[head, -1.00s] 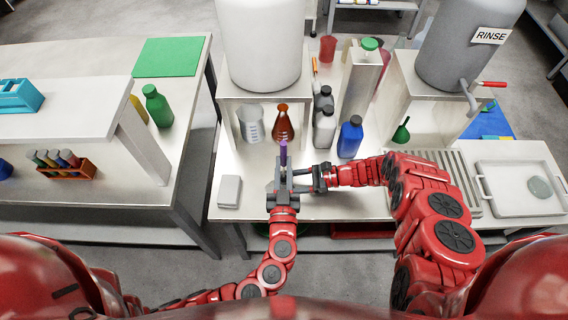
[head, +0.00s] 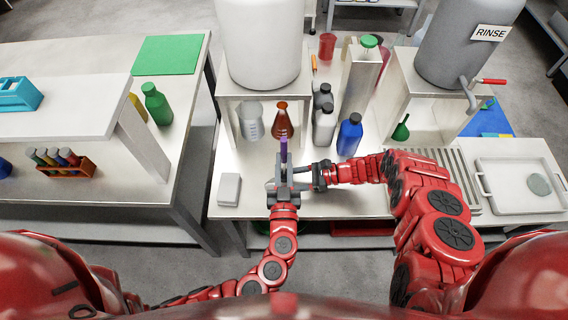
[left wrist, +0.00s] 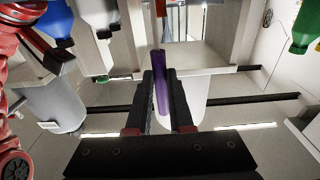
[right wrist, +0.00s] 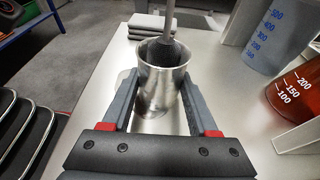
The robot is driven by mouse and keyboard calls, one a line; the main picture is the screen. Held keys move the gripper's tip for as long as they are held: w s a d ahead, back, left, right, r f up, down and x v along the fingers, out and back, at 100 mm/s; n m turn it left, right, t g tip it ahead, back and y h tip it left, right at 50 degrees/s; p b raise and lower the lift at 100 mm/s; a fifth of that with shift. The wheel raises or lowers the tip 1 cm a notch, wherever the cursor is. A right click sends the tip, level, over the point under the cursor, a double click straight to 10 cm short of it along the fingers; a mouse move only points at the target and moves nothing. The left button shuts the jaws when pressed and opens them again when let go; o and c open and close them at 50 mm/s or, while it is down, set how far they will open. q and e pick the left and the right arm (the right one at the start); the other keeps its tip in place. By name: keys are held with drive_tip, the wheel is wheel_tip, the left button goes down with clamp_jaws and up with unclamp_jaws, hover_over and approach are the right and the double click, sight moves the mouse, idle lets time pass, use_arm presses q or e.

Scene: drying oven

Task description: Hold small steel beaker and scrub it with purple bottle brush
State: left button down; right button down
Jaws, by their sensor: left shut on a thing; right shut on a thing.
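My left gripper (head: 284,178) is shut on the purple bottle brush (head: 283,150) by its upright handle. The purple handle (left wrist: 160,85) also shows between the fingers in the left wrist view. My right gripper (right wrist: 158,88) is shut on the small steel beaker (right wrist: 158,98), with one finger on each side of it. The brush's dark bristle head (right wrist: 164,52) is partly inside the beaker's mouth, and its lower end is hidden by the beaker wall. In the head view the beaker is mostly hidden between the two grippers.
Behind the grippers stand a brown flask (head: 283,120), a graduated beaker (head: 250,120), grey bottles (head: 323,125) and a blue bottle (head: 350,135). A tray (head: 515,190) stands at the right.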

use_arm(q)
wheel_tip(320, 180, up, 10)
drive_tip(key=shift+f, duration=0.2)
idle(0.6)
idle(0.4)
use_arm(e)
drive_tip(key=shift+c, duration=0.4)
unclamp_jaws()
